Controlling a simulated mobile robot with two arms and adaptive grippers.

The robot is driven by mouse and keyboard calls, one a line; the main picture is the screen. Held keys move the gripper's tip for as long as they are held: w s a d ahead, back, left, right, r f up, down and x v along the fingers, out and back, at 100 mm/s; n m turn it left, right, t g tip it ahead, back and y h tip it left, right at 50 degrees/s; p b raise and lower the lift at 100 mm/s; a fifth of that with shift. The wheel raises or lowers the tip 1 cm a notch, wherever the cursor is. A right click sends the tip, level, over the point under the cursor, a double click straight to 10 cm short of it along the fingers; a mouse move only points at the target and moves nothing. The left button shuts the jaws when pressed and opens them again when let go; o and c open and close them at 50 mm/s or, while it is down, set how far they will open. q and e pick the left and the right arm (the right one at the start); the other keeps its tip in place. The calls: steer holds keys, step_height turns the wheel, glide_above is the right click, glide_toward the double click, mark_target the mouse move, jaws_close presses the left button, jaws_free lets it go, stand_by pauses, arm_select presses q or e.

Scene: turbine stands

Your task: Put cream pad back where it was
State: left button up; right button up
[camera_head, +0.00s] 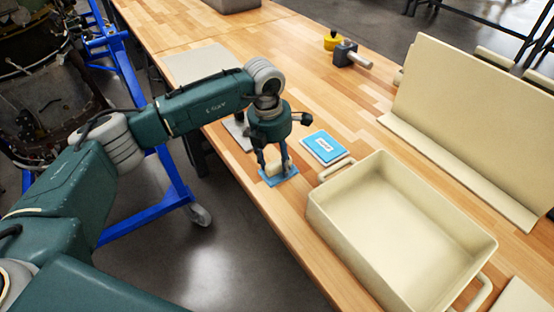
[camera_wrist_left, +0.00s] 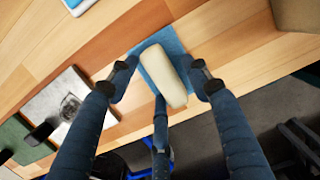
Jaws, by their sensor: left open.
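A cream pad (camera_wrist_left: 163,76), a small rounded block, rests on or just above a blue mat (camera_wrist_left: 175,43) near the table's front edge. In the head view the pad (camera_head: 286,164) and the blue mat (camera_head: 268,181) are partly hidden by my left gripper. My left gripper (camera_head: 273,165) points down over the mat. Its fingers are open, on either side of the pad in the left wrist view (camera_wrist_left: 163,82), with a third finger below it. Gaps show beside the pad, and I cannot tell whether any finger touches it. My right gripper is not in view.
A large cream tray (camera_head: 318,213) with handles stands to the right. A cream angled panel (camera_head: 470,115) stands behind. A grey tool (camera_head: 350,54) and yellow item (camera_head: 331,41) sit farther back. Mid-table is clear.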

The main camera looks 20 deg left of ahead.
mark_target(272, 162)
arm_select(q)
steer(key=shift+r, duration=0.4)
step_height(272, 162, up, 11)
steer(key=s+b, duration=0.1)
steer(key=b, duration=0.2)
steer(key=shift+a+r, duration=0.15)
steer(key=shift+a, duration=0.3)
steer(key=shift+s, duration=0.1)
